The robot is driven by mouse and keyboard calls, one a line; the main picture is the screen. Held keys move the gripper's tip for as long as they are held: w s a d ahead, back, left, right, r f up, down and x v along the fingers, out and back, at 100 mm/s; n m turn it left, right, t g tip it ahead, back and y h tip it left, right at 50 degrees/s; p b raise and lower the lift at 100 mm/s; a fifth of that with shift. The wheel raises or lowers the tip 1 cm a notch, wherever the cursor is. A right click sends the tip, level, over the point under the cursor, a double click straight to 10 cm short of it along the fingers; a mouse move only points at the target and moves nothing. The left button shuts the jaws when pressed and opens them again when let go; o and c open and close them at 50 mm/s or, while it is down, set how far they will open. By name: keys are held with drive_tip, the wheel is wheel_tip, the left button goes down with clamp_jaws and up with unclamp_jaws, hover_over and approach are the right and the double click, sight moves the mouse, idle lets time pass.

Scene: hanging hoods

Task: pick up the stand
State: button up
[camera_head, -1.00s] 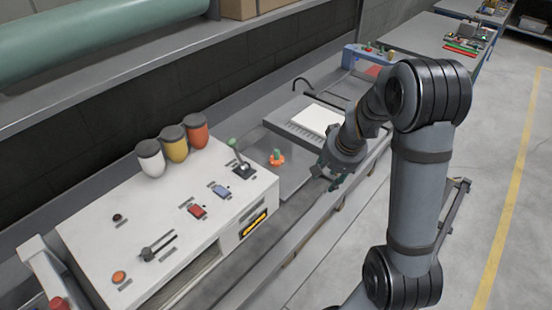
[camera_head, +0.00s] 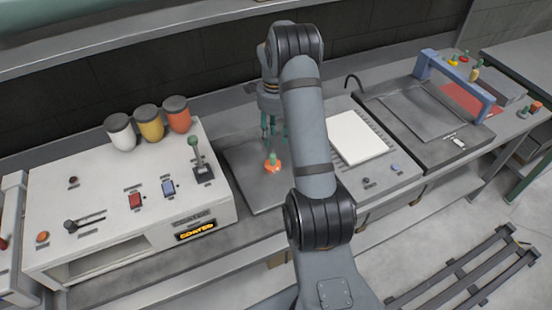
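A small orange piece with a green upright part (camera_head: 272,164), which looks like the stand, is upright on a dark grey plate (camera_head: 243,182) right of the white console. My gripper (camera_head: 274,140) points down close above it, or slightly behind it in the picture. Its two teal fingers look apart with nothing visible between them. My own arm hides part of the area just right of the gripper, and whether the fingertips touch the stand cannot be told.
The white console (camera_head: 100,205) with a lever (camera_head: 198,160), switches and three capped jars (camera_head: 149,122) stands at left. A white pad (camera_head: 360,138) lies right of my arm. Further right is a grey machine with a blue frame (camera_head: 455,80). A shelf runs above.

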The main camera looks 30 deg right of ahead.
sight(272, 155)
drive_tip(key=f, duration=0.1)
drive_tip(key=f+p, duration=0.1)
drive_tip(key=f, duration=0.1)
drive_tip(key=shift+a+f, duration=0.25)
drive_tip(key=shift+a, duration=0.1)
drive_tip(key=shift+s+f+p, duration=0.15)
drive_tip(key=shift+f+p, duration=0.25)
drive_tip(key=shift+f, duration=0.1)
drive_tip(key=f, duration=0.1)
drive_tip(key=f+p, duration=0.2)
drive_tip(key=shift+a+f, duration=0.25)
drive_tip(key=shift+d+f, duration=0.1)
drive_tip(key=shift+f, duration=0.45)
drive_tip(key=shift+c, duration=1.1)
drive_tip(key=c, duration=0.7)
clamp_jaws()
